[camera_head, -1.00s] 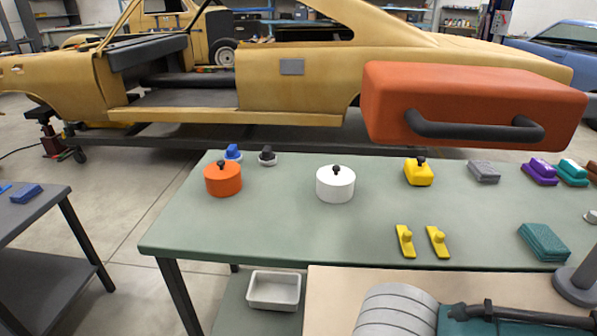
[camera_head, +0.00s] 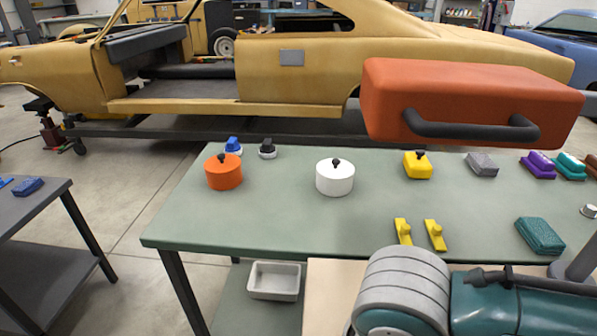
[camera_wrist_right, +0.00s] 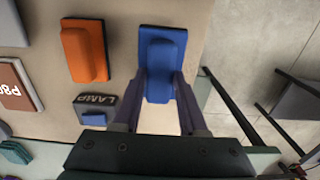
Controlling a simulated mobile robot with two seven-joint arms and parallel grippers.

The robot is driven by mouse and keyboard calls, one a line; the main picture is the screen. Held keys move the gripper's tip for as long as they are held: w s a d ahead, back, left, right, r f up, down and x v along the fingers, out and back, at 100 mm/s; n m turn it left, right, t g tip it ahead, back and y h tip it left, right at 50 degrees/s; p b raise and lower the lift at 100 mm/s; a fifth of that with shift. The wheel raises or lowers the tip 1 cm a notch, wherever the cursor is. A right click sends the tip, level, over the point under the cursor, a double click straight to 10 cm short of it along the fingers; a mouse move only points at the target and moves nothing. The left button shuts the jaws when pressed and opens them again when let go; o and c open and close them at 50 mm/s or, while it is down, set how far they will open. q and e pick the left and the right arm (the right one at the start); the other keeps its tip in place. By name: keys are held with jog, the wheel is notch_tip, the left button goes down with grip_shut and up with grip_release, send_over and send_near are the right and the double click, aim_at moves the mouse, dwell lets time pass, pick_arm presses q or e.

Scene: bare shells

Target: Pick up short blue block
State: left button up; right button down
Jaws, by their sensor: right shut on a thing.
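In the right wrist view, a blue block (camera_wrist_right: 162,50) has a flat, wide base and a narrower raised grip. My right gripper (camera_wrist_right: 160,88) is shut on its raised part, one dark finger on each side. The block is over or near the edge of the beige surface; I cannot tell whether it is lifted clear. The right gripper is out of the head view, where only my arm shows at the lower right. My left gripper is not in view.
An orange block (camera_wrist_right: 84,50) lies left of the blue block on the beige surface (camera_wrist_right: 120,30). Below it is a small LAMP-labelled piece (camera_wrist_right: 95,107). The green table (camera_head: 270,225) holds an orange pot (camera_head: 223,172), a white pot (camera_head: 335,178) and several small blocks.

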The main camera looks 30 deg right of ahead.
notch_tip(320, 180, up, 16)
jog(key=p, duration=0.3)
jog(key=shift+r, duration=0.15)
jog(key=c, duration=0.9)
grip_release()
jog(key=shift+c, duration=0.2)
grip_shut()
jog(key=w+d+r+n, duration=0.1)
jog(key=w+r+n, duration=0.3)
jog(key=r, duration=0.6)
jog(key=w+d+r+n, duration=0.15)
jog(key=w+r, duration=0.35)
jog(key=r, duration=0.6)
jog(key=s+r+p, duration=0.3)
jog(key=r+p, duration=1.1)
jog(key=p, duration=0.1)
jog(key=s+r+p, duration=0.2)
jog(key=r+p, duration=1.2)
jog(key=p, duration=0.1)
jog(key=shift+s+a+r+n+p, duration=0.2)
jog(key=shift+s+r+n+p, duration=0.05)
jog(key=shift+s+n+p, duration=0.2)
